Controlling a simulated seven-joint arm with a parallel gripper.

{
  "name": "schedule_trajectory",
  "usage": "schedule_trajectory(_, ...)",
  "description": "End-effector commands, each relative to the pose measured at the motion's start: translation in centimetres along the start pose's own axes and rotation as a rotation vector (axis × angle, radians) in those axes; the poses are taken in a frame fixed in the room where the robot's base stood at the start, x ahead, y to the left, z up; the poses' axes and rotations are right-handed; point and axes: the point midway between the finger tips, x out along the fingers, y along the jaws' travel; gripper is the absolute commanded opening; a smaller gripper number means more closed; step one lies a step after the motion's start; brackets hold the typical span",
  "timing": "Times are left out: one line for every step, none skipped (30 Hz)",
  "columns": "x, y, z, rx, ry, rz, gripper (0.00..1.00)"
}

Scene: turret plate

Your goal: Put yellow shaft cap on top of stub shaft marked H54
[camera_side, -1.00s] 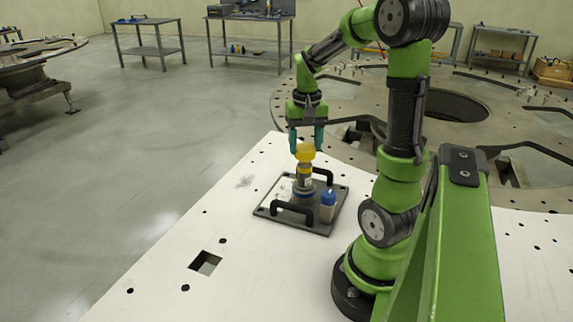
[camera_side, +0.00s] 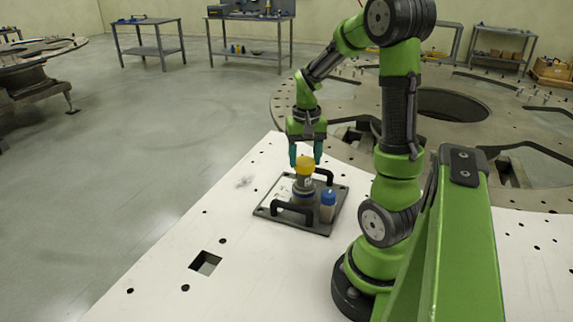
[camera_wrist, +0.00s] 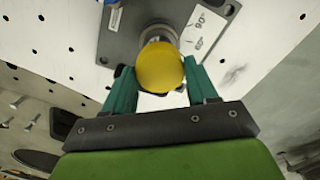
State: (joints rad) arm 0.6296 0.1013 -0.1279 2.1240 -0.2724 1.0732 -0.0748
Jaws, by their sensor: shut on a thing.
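The yellow shaft cap (camera_side: 305,166) is between the fingers of my gripper (camera_side: 305,160), which is shut on it. In the wrist view the round yellow cap (camera_wrist: 160,67) sits between the two teal fingers. The grey stub shaft (camera_side: 303,190) stands upright on the dark plate, directly below the cap. Cap and shaft look in line, and the cap is at or very near the shaft's top; I cannot tell whether it is fully seated. In the wrist view the cap hides most of the shaft (camera_wrist: 158,32). No H54 marking is readable.
A printed white card (camera_wrist: 204,28) lies on the plate. The white table (camera_side: 170,255) is clear in front.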

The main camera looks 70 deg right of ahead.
Motion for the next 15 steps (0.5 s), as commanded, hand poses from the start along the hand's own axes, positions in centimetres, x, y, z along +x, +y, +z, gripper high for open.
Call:
schedule_trajectory(0.04,0.00,0.00,0.000,0.000,0.000,0.24)
schedule_trajectory(0.04,0.00,0.00,0.000,0.000,0.000,0.24)
schedule_trajectory(0.04,0.00,0.00,0.000,0.000,0.000,0.24)
schedule_trajectory(0.04,0.00,0.00,0.000,0.000,0.000,0.24)
schedule_trajectory(0.04,0.00,0.00,0.000,0.000,0.000,0.24)
schedule_trajectory(0.04,0.00,0.00,0.000,0.000,0.000,0.24)
schedule_trajectory(0.04,0.00,0.00,0.000,0.000,0.000,0.24)
schedule_trajectory(0.03,0.00,-0.01,0.000,0.000,0.000,0.24)
schedule_trajectory(0.03,0.00,-0.01,0.000,0.000,0.000,0.24)
schedule_trajectory(0.03,0.00,-0.01,0.000,0.000,0.000,0.24)
schedule_trajectory(0.03,0.00,-0.01,0.000,0.000,0.000,0.24)
schedule_trajectory(0.03,0.00,-0.01,0.000,0.000,0.000,0.24)
schedule_trajectory(0.03,0.01,-0.01,0.000,0.000,0.000,0.24)
schedule_trajectory(0.02,0.01,-0.01,0.000,0.000,0.000,0.24)
schedule_trajectory(0.02,0.01,-0.01,0.000,0.000,0.000,0.64)
